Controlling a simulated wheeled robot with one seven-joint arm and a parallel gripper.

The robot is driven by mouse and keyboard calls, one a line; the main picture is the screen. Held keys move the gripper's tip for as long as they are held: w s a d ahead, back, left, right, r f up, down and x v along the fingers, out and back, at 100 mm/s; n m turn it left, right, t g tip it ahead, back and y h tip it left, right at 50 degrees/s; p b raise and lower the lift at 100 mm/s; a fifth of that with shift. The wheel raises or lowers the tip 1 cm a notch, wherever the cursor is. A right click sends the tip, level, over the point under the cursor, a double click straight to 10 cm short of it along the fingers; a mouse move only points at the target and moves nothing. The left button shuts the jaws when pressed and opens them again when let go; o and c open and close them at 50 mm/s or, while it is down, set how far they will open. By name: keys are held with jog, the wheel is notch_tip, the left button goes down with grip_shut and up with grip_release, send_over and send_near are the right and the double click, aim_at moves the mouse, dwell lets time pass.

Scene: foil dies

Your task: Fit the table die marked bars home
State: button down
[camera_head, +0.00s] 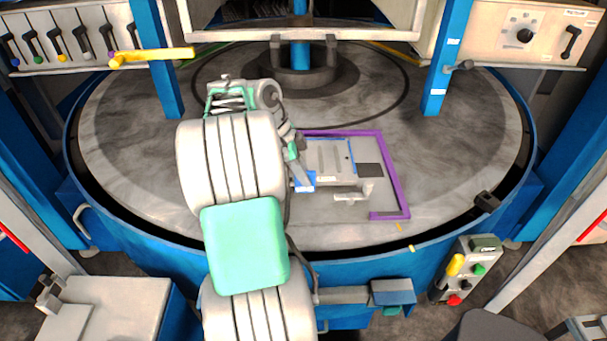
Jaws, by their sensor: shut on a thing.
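A purple L-shaped border (392,177) lies on the round grey table. Inside it is a flat grey plate (328,160), which I take to be the table die, with faint lines and thin blue edging; I cannot read a bars mark. A dark square (369,170) lies just right of the plate. My gripper (302,176) is at the plate's left edge, shut on what looks like the plate; my arm hides much of the grip. I cannot tell whether the plate sits flat or is slightly raised.
A small grey handle-like part (354,191) is at the plate's front right. Blue posts (441,65) stand at the table's back, and a yellow bar (152,56) juts in at back left. A control box (466,270) stands at front right.

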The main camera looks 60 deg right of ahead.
aim_at(308, 192)
jog(key=shift+f+b, duration=1.5)
jog(key=shift+b, duration=0.15)
jog(key=c, duration=1.4)
grip_release()
jog(key=shift+o, duration=0.5)
jog(key=shift+a+f, duration=0.1)
jog(key=shift+f, duration=0.1)
jog(key=p+v, duration=0.2)
jog(key=v, duration=0.6)
